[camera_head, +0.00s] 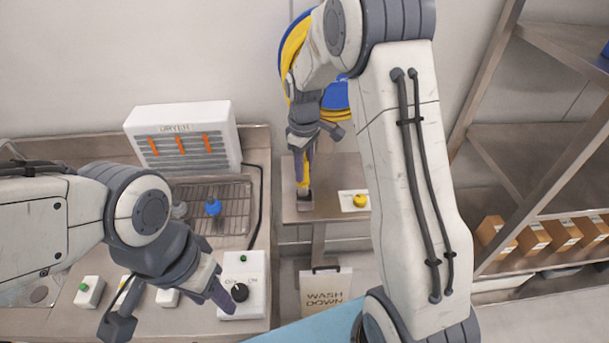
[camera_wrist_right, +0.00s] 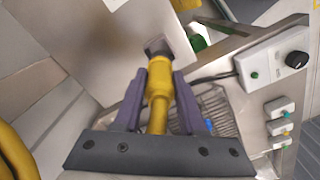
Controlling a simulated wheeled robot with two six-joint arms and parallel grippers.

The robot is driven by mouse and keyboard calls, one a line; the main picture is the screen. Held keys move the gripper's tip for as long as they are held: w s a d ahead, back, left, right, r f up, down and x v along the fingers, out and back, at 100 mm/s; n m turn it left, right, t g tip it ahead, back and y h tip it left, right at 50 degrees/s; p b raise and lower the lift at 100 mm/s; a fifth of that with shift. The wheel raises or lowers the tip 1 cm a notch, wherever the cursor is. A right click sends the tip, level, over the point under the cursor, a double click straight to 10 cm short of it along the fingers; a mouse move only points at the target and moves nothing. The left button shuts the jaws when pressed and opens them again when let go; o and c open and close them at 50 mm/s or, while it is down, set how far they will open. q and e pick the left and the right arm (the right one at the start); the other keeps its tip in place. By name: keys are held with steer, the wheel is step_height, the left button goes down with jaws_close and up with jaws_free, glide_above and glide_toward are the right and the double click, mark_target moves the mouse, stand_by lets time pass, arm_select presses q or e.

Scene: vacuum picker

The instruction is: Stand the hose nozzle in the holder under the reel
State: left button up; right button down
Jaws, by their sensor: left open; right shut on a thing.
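The yellow hose nozzle (camera_head: 302,181) is in my right gripper (camera_head: 306,148), which is shut on it below the reel. The nozzle (camera_wrist_right: 158,103) also lies between the fingers of my right gripper (camera_wrist_right: 160,88) in the right wrist view. Its dark end is at the small grey holder (camera_head: 304,204) on the metal shelf; I cannot tell how deep it sits. The holder (camera_wrist_right: 166,46) is partly hidden by the nozzle in the wrist view. The blue and yellow reel (camera_head: 337,96) is partly hidden behind my right arm. My left gripper (camera_head: 168,308) is open and empty above the left counter.
A white dryer (camera_head: 184,136) and a wire rack (camera_head: 232,208) stand on the left counter, with a control box (camera_head: 252,300) in front. A white plate with a yellow button (camera_head: 360,200) is beside the holder. A wash down sign (camera_head: 325,295) stands below. Shelves with cartons (camera_head: 563,235) are right.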

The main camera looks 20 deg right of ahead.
step_height(320, 180, down, 3)
steer(key=shift+f+p, duration=0.15)
steer(key=shift+p, duration=0.45)
steer(key=shift+f, duration=0.3)
steer(key=shift+f, duration=0.15)
steer(key=shift+c, duration=2.4)
jaws_free()
